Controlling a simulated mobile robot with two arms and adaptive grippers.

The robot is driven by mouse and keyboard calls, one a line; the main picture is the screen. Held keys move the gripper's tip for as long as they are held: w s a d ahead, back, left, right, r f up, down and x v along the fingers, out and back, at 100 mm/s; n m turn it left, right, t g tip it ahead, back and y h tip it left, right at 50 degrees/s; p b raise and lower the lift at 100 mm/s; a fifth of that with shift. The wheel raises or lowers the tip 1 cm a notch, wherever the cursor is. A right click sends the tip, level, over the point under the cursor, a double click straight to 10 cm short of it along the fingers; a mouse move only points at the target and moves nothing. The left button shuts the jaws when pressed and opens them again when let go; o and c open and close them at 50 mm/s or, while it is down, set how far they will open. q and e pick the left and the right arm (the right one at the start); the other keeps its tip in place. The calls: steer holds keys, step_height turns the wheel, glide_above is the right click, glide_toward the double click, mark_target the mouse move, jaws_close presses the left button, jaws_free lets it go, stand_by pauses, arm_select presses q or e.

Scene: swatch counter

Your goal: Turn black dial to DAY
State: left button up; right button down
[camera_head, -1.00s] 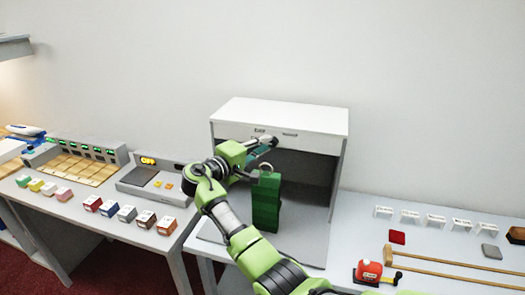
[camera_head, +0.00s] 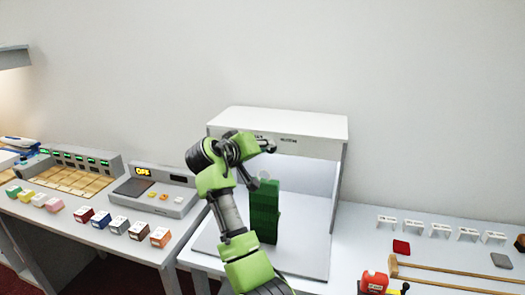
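A white light booth (camera_head: 300,122) stands on the middle table with its front open. Its interior is brightly lit white. Its front top panel has small dark labels (camera_head: 288,140), too small to read. The black dial cannot be made out; my arm's end covers part of that panel. My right gripper (camera_head: 268,146) is at the panel, beside the labels, with its fingers pointing right. Whether it touches a dial, or is open or shut, is too small to tell. My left gripper is not in view.
A tall green block (camera_head: 264,212) stands in the booth close to my arm. Right are white cards (camera_head: 440,230), a red swatch (camera_head: 401,247), wooden rods (camera_head: 440,277) and a red object (camera_head: 374,281).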

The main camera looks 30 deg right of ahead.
stand_by(0.4)
steer(key=c, duration=1.9)
jaws_free()
steer(key=shift+s+a, duration=0.1)
steer(key=v, duration=1.1)
steer(key=shift+s+a+r, duration=0.2)
steer(key=shift+s+a, duration=0.05)
